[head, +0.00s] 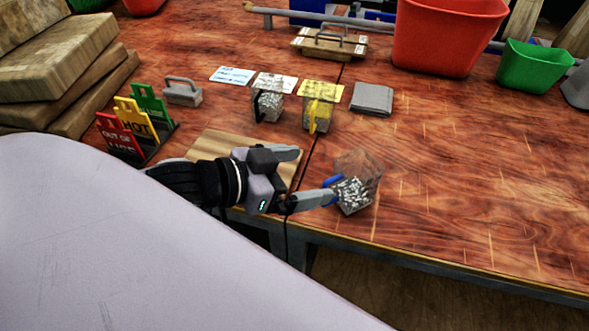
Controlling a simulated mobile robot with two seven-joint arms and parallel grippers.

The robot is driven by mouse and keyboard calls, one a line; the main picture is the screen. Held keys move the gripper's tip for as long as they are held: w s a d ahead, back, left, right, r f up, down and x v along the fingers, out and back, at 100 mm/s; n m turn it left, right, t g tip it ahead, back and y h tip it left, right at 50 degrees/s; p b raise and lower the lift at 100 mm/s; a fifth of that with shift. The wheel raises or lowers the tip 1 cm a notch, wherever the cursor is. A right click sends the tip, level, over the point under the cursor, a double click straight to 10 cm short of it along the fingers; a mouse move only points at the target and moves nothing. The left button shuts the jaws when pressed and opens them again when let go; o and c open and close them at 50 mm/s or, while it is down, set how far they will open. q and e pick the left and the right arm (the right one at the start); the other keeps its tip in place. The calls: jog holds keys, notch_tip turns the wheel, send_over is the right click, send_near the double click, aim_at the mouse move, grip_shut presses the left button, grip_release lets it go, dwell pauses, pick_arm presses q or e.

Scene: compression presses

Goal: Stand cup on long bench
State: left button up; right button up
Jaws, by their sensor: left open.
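A clear cup with pale granules and a blue handle (357,187) is on the wooden bench (450,190), near its front edge. It looks slightly tilted in the picture. My left gripper (317,175) is open to the left of this cup, its nearer fingertip at the blue handle; I cannot tell whether they touch. Two similar cups stand further back, one with a black handle (268,106) and one with a yellow handle (317,114). My right gripper is not in view.
A wooden board (222,143) lies under my left gripper. Coloured signs (137,126), stacked wood blocks (60,60) and a grey handled block (182,92) stand left. A grey pad (372,98), red bin (447,38) and green bin (533,68) are behind. The bench's right is clear.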

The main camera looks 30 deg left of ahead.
pick_arm(q)
jog(key=shift+s+a+r, duration=0.2)
jog(key=shift+s, duration=0.2)
dwell(0.5)
